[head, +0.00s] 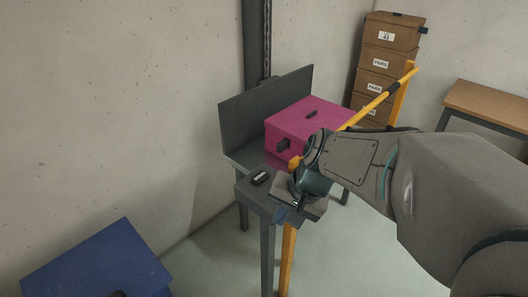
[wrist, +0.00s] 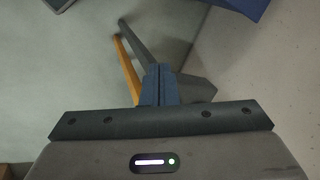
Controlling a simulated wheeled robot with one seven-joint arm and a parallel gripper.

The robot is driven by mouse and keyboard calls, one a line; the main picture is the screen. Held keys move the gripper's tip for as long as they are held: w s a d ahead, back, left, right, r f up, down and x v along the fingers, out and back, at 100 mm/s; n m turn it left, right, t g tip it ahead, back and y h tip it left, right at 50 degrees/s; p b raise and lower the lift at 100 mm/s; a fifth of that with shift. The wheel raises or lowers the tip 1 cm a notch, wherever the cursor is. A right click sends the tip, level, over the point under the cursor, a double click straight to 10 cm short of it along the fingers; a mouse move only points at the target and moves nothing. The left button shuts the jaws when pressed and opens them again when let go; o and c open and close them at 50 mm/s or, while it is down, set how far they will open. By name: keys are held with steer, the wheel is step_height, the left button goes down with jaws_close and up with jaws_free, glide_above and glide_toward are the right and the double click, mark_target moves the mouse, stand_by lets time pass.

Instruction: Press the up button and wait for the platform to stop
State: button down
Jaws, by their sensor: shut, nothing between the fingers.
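The grey platform (head: 241,161) stands by the wall with a tall back plate and a pink box (head: 300,125) on it. A small black block with a white mark (head: 260,178) sits at its near corner; I cannot read the mark. No up button can be made out; my gripper and arm cover part of the platform's near side. My gripper (head: 281,214) is at the near corner, right of the black block, pointing down. In the wrist view the blue fingers (wrist: 159,84) are together and empty. I cannot tell whether they touch anything.
A yellow post (head: 288,262) and bar (head: 382,95) stand beside the platform. A dark mast with a chain (head: 257,40) rises behind it. Stacked brown boxes (head: 384,62) and a wooden table (head: 490,105) are at the right. A blue surface (head: 95,262) is at the lower left.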

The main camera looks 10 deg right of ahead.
steer(key=w+d+r+m+t+y+p, duration=0.1)
steer(key=w+d+r+m+t+p, duration=0.1)
steer(key=w+m, duration=0.4)
steer(key=w+d+r+m+t+y+p, duration=0.1)
steer(key=w+d+r+m+y+p, duration=0.1)
steer(key=w+m+p, duration=0.3)
steer(key=w+r+m, duration=0.1)
steer(key=w, duration=0.2)
steer(key=shift+w+r+t, duration=0.15)
steer(key=shift+w+t, duration=0.2)
steer(key=shift+t, duration=0.05)
step_height(320, 180, down, 7)
steer(key=b, duration=0.5)
steer(key=shift+f, duration=0.2)
steer(key=shift+f+b, duration=0.7)
steer(key=shift+b, duration=0.3)
steer(key=shift+f, duration=0.1)
steer(key=shift+f+b, duration=0.3)
steer(key=shift+b, duration=0.25)
